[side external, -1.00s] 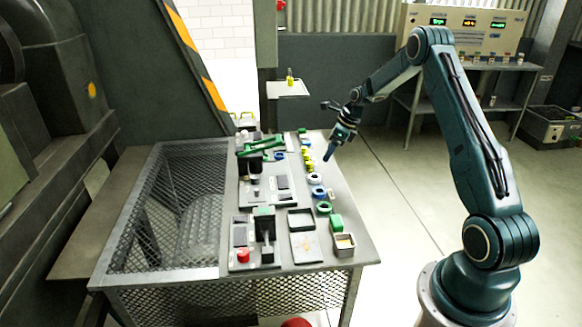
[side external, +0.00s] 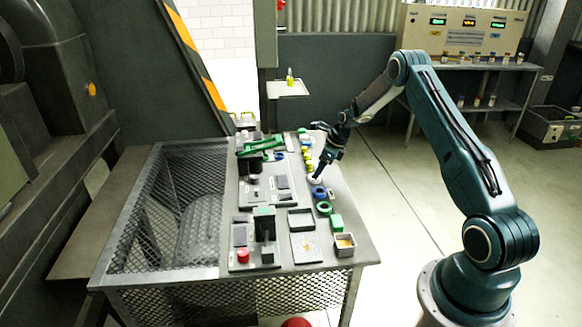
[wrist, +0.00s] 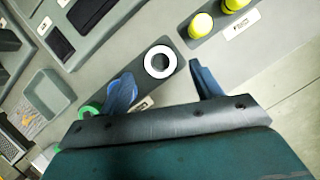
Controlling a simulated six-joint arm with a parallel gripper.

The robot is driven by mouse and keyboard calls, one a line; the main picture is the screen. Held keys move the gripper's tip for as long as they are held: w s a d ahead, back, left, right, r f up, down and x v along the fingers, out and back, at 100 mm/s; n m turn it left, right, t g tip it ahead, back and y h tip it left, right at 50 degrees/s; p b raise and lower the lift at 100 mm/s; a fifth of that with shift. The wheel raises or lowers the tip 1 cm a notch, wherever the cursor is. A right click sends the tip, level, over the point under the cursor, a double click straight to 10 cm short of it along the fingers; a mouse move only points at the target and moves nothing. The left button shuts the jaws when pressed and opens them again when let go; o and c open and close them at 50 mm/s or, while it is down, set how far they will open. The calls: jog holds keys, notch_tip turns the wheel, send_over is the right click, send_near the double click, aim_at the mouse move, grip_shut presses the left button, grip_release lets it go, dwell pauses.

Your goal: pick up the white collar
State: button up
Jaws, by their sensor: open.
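The white collar (wrist: 149,63) is a flat ring with a dark centre, lying on a grey strip of the bench in the wrist view. In the side view the white collar (side external: 313,179) shows just under my fingertips, partly covered by them. My gripper (wrist: 160,78) is open and empty, with one finger on either side of the collar's position in the wrist view. In the side view my gripper (side external: 319,174) points down close above the collar. I cannot tell whether a finger touches it.
Yellow pieces (wrist: 200,25) stand just behind. A grey open tray (wrist: 50,95) and a mesh-sided bench (side external: 340,180) also show.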

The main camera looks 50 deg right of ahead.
jog(key=shift+x, duration=1.9)
jog(key=c, duration=1.1)
